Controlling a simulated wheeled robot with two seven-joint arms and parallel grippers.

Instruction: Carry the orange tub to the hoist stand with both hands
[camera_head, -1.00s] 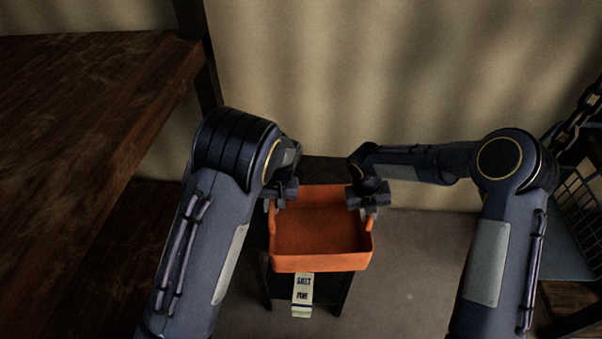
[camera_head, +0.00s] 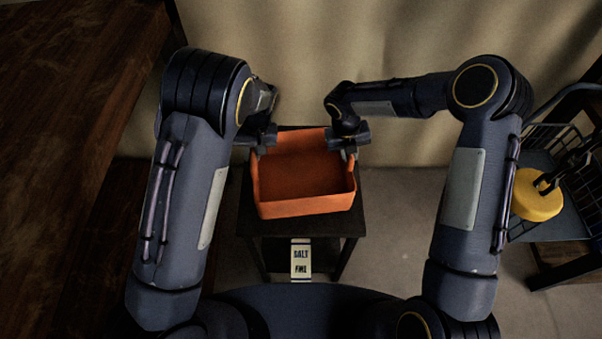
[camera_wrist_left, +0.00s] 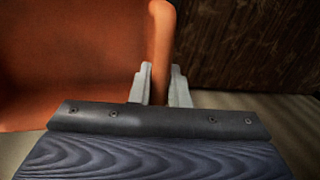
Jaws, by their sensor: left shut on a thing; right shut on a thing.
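The orange tub (camera_head: 305,205) is an open, empty-looking box in front of me, over a small dark table (camera_head: 349,222). I cannot tell whether it rests on the table top or is just above it. My left gripper (camera_head: 262,150) is shut on the tub's left side wall or handle. In the left wrist view the fingers (camera_wrist_left: 160,85) close around an upright orange edge of the tub (camera_wrist_left: 70,60). My right gripper (camera_head: 347,154) is shut on the tub's right side. A yellow round thing (camera_head: 537,196) hangs by a hook at the right, perhaps part of the hoist stand.
A large dark wooden bench (camera_head: 60,110) fills the left. A white label reading SALT FINE (camera_head: 301,259) shows below the tub. A wire basket (camera_head: 553,140) stands at the right on a blue-grey surface (camera_head: 560,222). Floor between table and basket (camera_head: 400,215) is clear.

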